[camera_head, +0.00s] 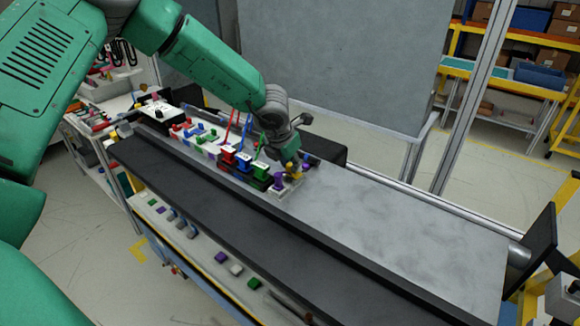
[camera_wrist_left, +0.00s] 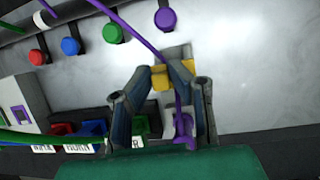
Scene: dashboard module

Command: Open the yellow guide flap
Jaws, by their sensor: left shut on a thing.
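The yellow guide flap (camera_head: 291,168) is a small yellow piece at the right end of the row of parts on the dashboard module (camera_head: 230,160). My left gripper (camera_head: 296,158) reaches down onto it from behind. In the left wrist view the fingers of the left gripper (camera_wrist_left: 160,74) converge on the yellow guide flap (camera_wrist_left: 160,80), shut on it; the fingertips partly hide it. More yellow shows just right of the fingertips. A purple cable (camera_wrist_left: 140,38) crosses between the fingers to a purple plug. The right gripper is not in view.
Green, blue and red connectors (camera_head: 245,160) with cables stand just left of the gripper. Round coloured knobs (camera_wrist_left: 70,46) line the surface beyond the fingers. The grey surface (camera_head: 380,225) to the right is clear. A large grey panel (camera_head: 335,60) stands behind.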

